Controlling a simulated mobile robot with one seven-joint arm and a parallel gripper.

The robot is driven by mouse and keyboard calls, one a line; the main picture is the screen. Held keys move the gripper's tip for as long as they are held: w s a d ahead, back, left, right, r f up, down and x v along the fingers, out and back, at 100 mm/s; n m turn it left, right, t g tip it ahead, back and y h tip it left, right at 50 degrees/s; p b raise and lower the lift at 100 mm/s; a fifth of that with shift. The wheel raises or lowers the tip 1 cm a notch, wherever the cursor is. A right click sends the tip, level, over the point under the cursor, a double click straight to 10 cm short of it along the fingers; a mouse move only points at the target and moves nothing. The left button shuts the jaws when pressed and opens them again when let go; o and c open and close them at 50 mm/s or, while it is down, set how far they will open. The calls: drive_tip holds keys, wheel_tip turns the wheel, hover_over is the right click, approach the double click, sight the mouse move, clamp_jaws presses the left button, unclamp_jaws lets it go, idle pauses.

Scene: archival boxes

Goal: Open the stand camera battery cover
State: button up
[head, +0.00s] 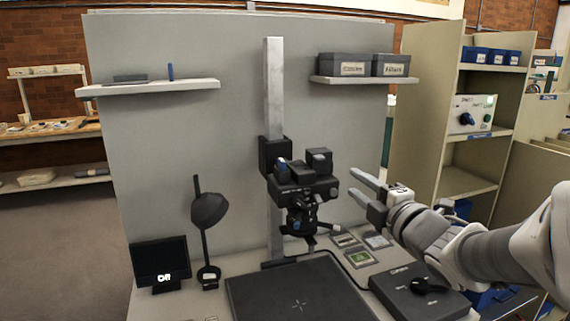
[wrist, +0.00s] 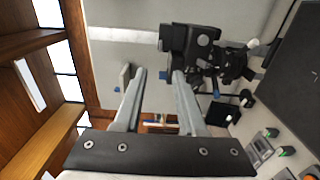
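The black stand camera (head: 318,188) is mounted on a grey upright column above the bench, lens parts pointing down. In the wrist view the camera (wrist: 203,40) appears sideways, beyond the tip of the right-hand finger. Its battery cover cannot be made out clearly in either view. My gripper (head: 354,181) is open and empty, just right of the camera, at about the height of its body. In the wrist view my gripper (wrist: 159,73) shows both fingers apart with nothing between them. I see no contact with the camera.
A dark flat baseboard (head: 300,292) lies below the camera. A black control box (head: 405,292) and small cards (head: 360,258) lie right of it. A small monitor (head: 160,264) reading "Off" and a lamp (head: 208,210) stand left. A wall shelf (head: 362,81) holds two grey boxes.

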sight(321, 159)
drive_tip(key=x, duration=1.5)
drive_tip(key=shift+f+b, duration=0.1)
drive_tip(key=shift+b, duration=0.3)
clamp_jaws()
